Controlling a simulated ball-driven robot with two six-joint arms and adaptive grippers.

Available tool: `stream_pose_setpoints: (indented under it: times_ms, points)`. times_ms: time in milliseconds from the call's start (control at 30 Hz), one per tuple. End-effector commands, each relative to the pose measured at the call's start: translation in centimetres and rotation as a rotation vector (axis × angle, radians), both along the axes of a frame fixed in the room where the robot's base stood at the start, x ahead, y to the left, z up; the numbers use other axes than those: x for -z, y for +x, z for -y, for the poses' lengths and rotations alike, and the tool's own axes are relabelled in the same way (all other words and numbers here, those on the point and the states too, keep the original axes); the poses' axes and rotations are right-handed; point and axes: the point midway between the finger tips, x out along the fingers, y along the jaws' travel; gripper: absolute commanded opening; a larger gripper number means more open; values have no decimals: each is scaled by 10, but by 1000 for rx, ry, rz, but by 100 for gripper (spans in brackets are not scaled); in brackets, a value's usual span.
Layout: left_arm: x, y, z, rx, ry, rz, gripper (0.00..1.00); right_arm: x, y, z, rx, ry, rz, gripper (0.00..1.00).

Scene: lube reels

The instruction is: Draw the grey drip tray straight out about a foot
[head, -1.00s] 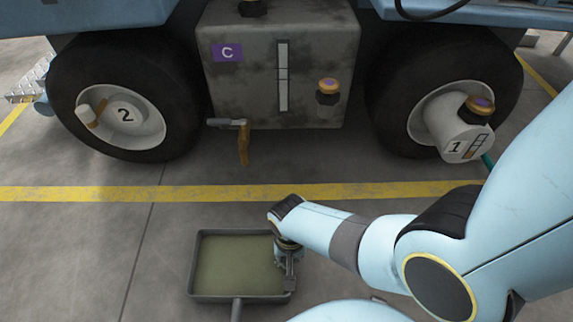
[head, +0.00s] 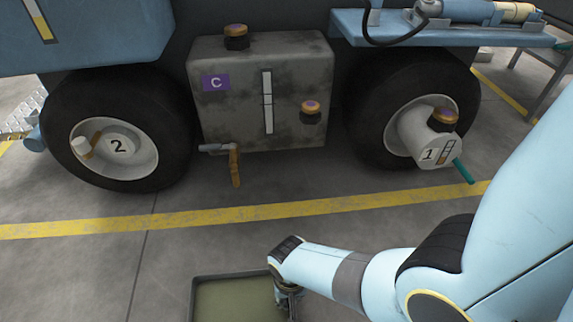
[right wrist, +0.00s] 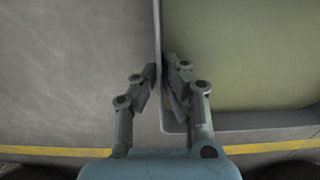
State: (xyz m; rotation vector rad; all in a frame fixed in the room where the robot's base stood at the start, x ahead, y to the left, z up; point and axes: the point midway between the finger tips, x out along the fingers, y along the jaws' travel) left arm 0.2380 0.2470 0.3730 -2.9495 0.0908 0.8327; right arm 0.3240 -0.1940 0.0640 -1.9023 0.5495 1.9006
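The grey drip tray (head: 225,276) lies on the floor at the bottom of the head view, with dull greenish liquid in it. Its near part and handle are cut off by the picture edge. My right gripper (head: 286,300) is at the tray's right rim. In the right wrist view, the fingers of my right gripper (right wrist: 161,72) stand on either side of the thin tray wall (right wrist: 260,122), closed on it. My left gripper is not in view.
A yellow floor line (head: 250,214) runs beyond the tray. Behind it stand a vehicle with wheel 2 (head: 115,160), wheel 1 (head: 400,100) and a grey tank marked C (head: 225,110), with a tap and orange lever (head: 235,165) below. The floor left of the tray is clear.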

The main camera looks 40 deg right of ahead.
Motion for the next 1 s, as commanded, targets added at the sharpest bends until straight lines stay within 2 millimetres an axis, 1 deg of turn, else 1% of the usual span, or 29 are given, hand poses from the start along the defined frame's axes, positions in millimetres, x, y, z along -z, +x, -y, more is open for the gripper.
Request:
stream_pose_setpoints:
  times_ms: [100, 467, 500, 700, 1000]
  points:
    - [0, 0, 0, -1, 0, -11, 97, 0, -3, 1, -3, -1, -3, 0]
    - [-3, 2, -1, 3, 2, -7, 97, 1, -7, 2, -5, -1, -8, 0]
    - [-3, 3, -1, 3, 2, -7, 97, 1, -7, 2, -5, -1, -8, 8]
    - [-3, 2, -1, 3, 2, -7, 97, 2, -8, 2, -6, -2, -10, 33]
    - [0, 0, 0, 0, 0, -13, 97, 1, -9, 2, -6, -3, -12, 33]
